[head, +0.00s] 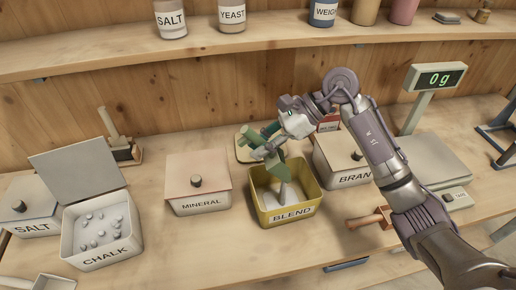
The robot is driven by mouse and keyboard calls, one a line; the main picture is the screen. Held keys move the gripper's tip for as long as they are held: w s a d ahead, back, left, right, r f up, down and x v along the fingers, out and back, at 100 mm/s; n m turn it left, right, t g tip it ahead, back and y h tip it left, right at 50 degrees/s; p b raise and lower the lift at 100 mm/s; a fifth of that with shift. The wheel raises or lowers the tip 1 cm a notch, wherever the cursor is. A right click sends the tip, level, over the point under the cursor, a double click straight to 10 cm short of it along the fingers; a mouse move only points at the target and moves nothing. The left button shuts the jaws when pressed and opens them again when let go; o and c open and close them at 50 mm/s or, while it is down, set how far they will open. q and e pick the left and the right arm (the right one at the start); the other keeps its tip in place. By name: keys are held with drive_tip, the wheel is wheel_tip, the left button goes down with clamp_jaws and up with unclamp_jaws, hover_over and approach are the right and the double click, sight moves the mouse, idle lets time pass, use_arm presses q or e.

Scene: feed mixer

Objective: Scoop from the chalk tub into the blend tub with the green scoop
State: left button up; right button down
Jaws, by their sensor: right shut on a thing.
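The chalk tub (103,259) is a white box at the left. Its lid stands open at the back, and several pale lumps lie inside. The blend tub (263,216) is yellow and open, right of the middle. My right gripper (268,149) is shut on the green scoop (273,171) just above the blend tub. The scoop is steeply tilted, its lower part at the tub's opening. Pale material shows below the scoop and on the tub's floor; I cannot tell whether it is falling. The gripper partly hides the scoop's handle. My left gripper is not in view.
The closed mineral tub (198,190) stands left of the blend tub, the bran tub (345,167) right of it. The salt tub (28,213) is at far left. A scale (430,160) reading 0g and a wooden-handled tool (370,217) are at the right. A shelf (200,45) runs above.

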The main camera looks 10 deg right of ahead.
drive_tip(key=shift+d+y+b, duration=0.3)
drive_tip(key=shift+d+b, duration=0.05)
drive_tip(key=shift+b, duration=0.15)
drive_tip(key=shift+r, duration=0.15)
drive_tip(key=shift+a+r, duration=0.1)
drive_tip(key=shift+a, duration=0.1)
drive_tip(key=a+h+p, duration=0.1)
drive_tip(key=a+f+h, duration=0.1)
drive_tip(key=a+h, duration=0.1)
drive_tip(key=shift+a+f+h+p, duration=0.2)
drive_tip(key=shift+h+p, duration=0.1)
drive_tip(key=shift+p, duration=0.1)
drive_tip(key=shift+d, duration=0.1)
